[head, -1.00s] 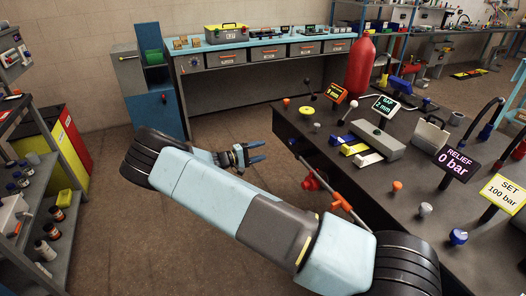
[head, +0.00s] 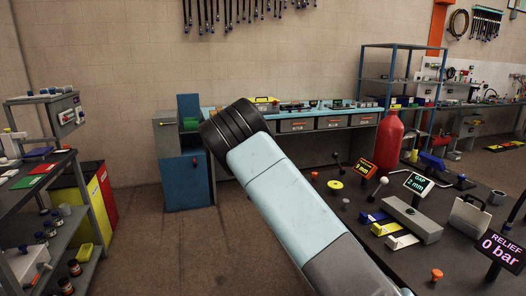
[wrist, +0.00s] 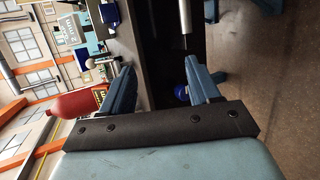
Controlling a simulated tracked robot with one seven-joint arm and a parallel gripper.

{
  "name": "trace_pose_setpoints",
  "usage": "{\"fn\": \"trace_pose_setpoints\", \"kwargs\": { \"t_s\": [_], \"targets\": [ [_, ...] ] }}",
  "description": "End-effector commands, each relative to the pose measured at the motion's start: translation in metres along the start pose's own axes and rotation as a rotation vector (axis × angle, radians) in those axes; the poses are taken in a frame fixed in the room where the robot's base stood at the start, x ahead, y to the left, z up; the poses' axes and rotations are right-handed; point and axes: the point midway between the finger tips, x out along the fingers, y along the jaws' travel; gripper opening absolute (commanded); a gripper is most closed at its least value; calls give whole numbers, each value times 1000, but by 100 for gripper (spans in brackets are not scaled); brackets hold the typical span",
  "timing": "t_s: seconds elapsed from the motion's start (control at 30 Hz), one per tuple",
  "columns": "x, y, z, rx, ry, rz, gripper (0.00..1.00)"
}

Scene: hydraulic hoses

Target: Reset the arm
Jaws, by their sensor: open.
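My gripper (wrist: 162,92) shows in the wrist view with its two blue fingers well apart and nothing between them. It is not visible in the head view, where my light blue arm rises from the lower right to a dark ribbed joint that covers part of the blue workbench. Beyond the fingers, the wrist view shows the dark side of a bench and the floor, turned sideways.
A dark bench (head: 385,262) with levers, blocks and displays stands at the right. A red cylinder (head: 389,140) stands behind it; it also shows in the wrist view (wrist: 75,104). Shelves (head: 40,160) with bottles stand at the left. Brown floor (head: 165,255) lies open between.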

Motion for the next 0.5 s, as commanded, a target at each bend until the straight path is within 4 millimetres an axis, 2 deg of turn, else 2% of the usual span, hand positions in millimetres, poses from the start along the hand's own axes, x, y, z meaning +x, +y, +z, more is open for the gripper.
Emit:
{"fn": "trace_pose_setpoints", "kwargs": {
  "t_s": [0.03, 0.5],
  "targets": [
    [1, 11, 8, 10, -12, -46, 61],
    [-3, 86, 78, 68, -51, -413, 61]
  ]
}}
